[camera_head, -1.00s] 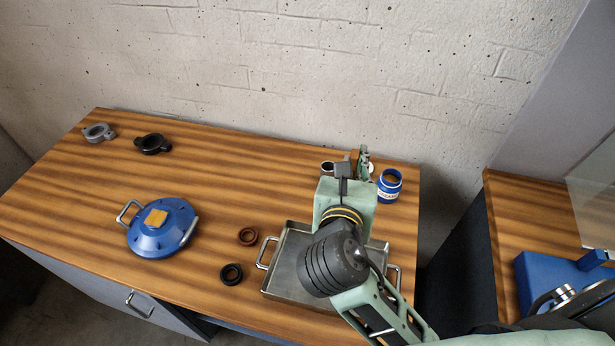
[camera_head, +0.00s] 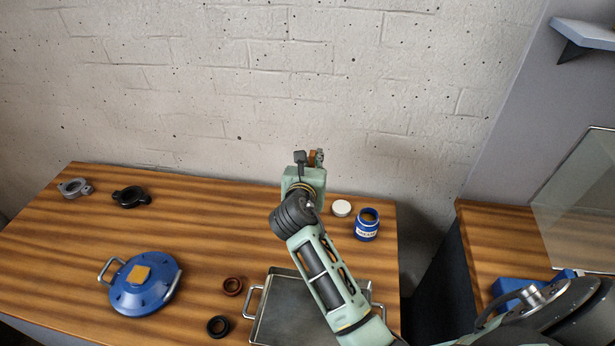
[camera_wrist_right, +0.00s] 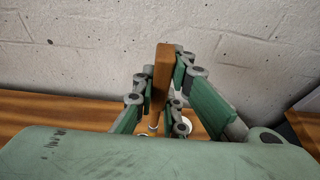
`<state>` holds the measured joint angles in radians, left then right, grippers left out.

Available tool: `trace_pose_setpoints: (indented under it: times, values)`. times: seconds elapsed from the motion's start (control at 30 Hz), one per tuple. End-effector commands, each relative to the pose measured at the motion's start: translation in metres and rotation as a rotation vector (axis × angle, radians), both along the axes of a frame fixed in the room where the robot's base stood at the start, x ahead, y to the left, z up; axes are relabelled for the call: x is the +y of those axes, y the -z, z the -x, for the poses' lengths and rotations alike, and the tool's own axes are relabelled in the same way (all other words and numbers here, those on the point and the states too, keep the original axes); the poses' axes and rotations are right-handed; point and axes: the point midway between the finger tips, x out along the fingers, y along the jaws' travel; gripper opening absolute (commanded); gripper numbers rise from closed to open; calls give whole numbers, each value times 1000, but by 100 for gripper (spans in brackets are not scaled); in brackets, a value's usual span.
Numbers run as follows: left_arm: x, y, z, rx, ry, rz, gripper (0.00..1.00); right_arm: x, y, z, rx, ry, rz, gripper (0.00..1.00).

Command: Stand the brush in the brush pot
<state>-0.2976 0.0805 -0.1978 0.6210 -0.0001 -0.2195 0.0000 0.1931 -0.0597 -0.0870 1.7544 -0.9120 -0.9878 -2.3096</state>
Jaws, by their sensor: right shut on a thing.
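My right gripper (camera_head: 314,158) is raised above the back of the wooden bench, near the wall. In the right wrist view it is shut on the brush (camera_wrist_right: 161,80), whose orange-brown wooden handle stands upright between the fingers. A pale metallic part of the brush shows low between the fingers; its lower end is hidden by my gripper body. In the head view only a bit of brown handle shows beside the fingers. My left gripper is not in view.
A metal tray (camera_head: 281,312) lies under my forearm. A blue housing (camera_head: 143,284), two rings and two clamps (camera_head: 131,197) lie to the left. The bench's middle left is clear.

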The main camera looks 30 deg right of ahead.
Motion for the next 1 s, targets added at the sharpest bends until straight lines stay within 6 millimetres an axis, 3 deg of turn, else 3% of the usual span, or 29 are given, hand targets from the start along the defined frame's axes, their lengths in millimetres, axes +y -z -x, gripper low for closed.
trace_pose_setpoints:
  times: [0.2,0.53,1.0]
  values:
    - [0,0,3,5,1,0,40,2,12,-21,0,1,-1,0]
    - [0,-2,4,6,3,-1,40,3,50,-22,3,0,1,0]
    - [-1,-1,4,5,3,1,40,3,59,-22,1,0,1,0]
